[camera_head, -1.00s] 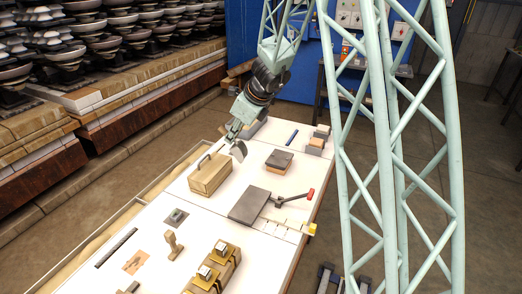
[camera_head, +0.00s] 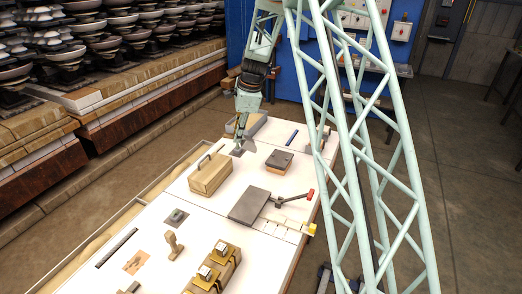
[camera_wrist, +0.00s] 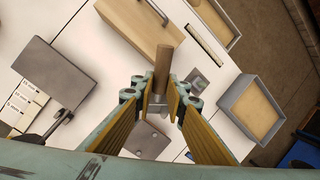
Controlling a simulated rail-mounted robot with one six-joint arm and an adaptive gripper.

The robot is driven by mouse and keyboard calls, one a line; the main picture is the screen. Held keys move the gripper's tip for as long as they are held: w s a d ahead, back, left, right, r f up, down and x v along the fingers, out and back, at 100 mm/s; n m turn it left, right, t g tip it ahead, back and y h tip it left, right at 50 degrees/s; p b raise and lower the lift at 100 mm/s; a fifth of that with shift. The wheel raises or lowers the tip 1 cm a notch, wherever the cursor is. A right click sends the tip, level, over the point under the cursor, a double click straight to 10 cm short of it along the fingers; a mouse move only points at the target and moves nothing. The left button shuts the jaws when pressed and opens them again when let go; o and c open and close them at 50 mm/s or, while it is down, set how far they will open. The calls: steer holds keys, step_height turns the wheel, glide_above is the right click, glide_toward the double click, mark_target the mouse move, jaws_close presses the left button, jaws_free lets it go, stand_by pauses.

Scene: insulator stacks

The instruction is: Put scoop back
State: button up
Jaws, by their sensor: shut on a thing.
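The scoop shows between my fingers in the wrist view, with a round wooden handle (camera_wrist: 164,66) pointing up the picture and grey metal at its lower end. My gripper (camera_wrist: 160,98) is shut on it. In the head view my gripper (camera_head: 241,137) points down above the far part of the white table, behind the wooden box. A grey part of the scoop (camera_head: 238,152) shows under the fingers there. I cannot tell whether it touches the table.
The wooden box (camera_head: 208,176) with a metal handle stands in front of my gripper. A dark grey plate (camera_head: 250,205) and a grey-topped block (camera_head: 279,160) are to the right, with bare white table between.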

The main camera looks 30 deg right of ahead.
steer(key=w+d+f+n+t+h, duration=0.1)
steer(key=w+d+f+n, duration=0.2)
steer(key=w+d+n, duration=0.2)
steer(key=w+d+f+n+h, duration=0.2)
steer(key=w+d+f+n, duration=0.2)
steer(key=d, duration=0.6)
steer(key=shift+w+d+n+t+p, duration=0.35)
steer(key=shift+w+n, duration=0.75)
steer(key=shift+w, duration=0.5)
steer(key=shift+f+b, duration=0.65)
steer(key=shift+f, duration=2.55)
steer(key=shift+f+b, duration=0.35)
steer(key=shift+f, duration=1.5)
steer(key=shift+f, duration=0.15)
steer(key=o, duration=0.9)
